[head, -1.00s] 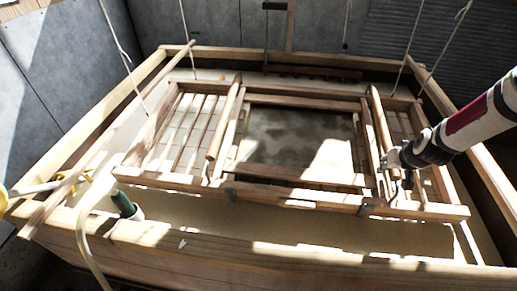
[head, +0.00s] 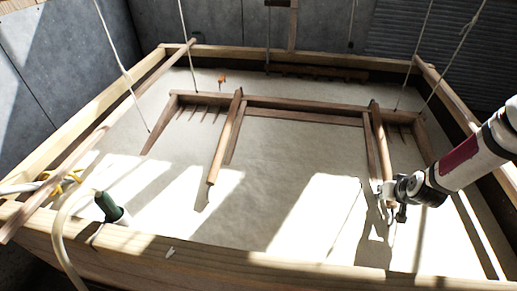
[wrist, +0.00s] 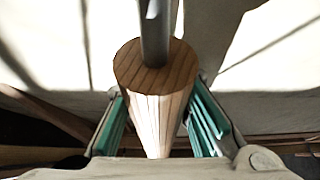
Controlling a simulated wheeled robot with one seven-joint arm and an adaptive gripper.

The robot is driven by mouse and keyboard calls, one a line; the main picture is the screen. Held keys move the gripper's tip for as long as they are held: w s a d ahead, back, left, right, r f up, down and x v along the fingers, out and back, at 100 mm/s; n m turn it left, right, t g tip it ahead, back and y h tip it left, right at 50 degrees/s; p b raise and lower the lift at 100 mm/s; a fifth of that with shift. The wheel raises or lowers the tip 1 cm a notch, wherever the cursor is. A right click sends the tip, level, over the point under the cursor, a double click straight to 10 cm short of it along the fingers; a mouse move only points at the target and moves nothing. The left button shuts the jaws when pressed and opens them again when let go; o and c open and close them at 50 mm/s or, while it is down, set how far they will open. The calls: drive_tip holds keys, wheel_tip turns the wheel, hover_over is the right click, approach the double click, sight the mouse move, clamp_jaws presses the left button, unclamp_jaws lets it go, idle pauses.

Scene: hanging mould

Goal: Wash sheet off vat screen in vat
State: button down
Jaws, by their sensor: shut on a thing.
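The vat screen (head: 300,106) is a wooden frame hung on ropes in the big wooden vat (head: 330,262). It tilts, with its back rail and two handles above the pale cloudy liquid (head: 275,170). Its front rail and middle are under the surface, so any sheet on it is hidden. My gripper (head: 389,191) is shut on the right-hand handle (head: 378,150), near its front end. In the wrist view the handle's round wooden end (wrist: 155,68), with a metal rod at it, sits between my teal finger pads (wrist: 158,112). The left-hand handle (head: 226,140) is free.
A green-ended fitting (head: 108,206) and a pale hose (head: 66,245) stand at the vat's front left wall. A pole (head: 110,130) lies along the left side. Ropes (head: 186,50) hang at both sides. A small orange thing (head: 221,79) shows near the back.

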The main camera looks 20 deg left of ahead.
drive_tip(key=shift+w+a+b, duration=0.15)
drive_tip(key=shift+w+b, duration=0.25)
drive_tip(key=shift+w, duration=0.3)
drive_tip(key=shift+w+a+b, duration=0.1)
drive_tip(key=shift+w+b, duration=0.3)
drive_tip(key=shift+w, duration=0.3)
drive_tip(key=s+p, duration=0.1)
drive_tip(key=s, duration=0.2)
drive_tip(key=s+d+p, duration=0.1)
drive_tip(key=s+p, duration=0.1)
drive_tip(key=s, duration=0.1)
drive_tip(key=shift+d+r, duration=0.1)
drive_tip(key=shift+r, duration=0.05)
drive_tip(key=w+b, duration=0.1)
drive_tip(key=w, duration=0.2)
drive_tip(key=w+a+b, duration=0.1)
drive_tip(key=w+b, duration=0.1)
drive_tip(key=shift+w, duration=0.4)
drive_tip(key=shift+w+a, duration=0.1)
drive_tip(key=shift+w, duration=0.05)
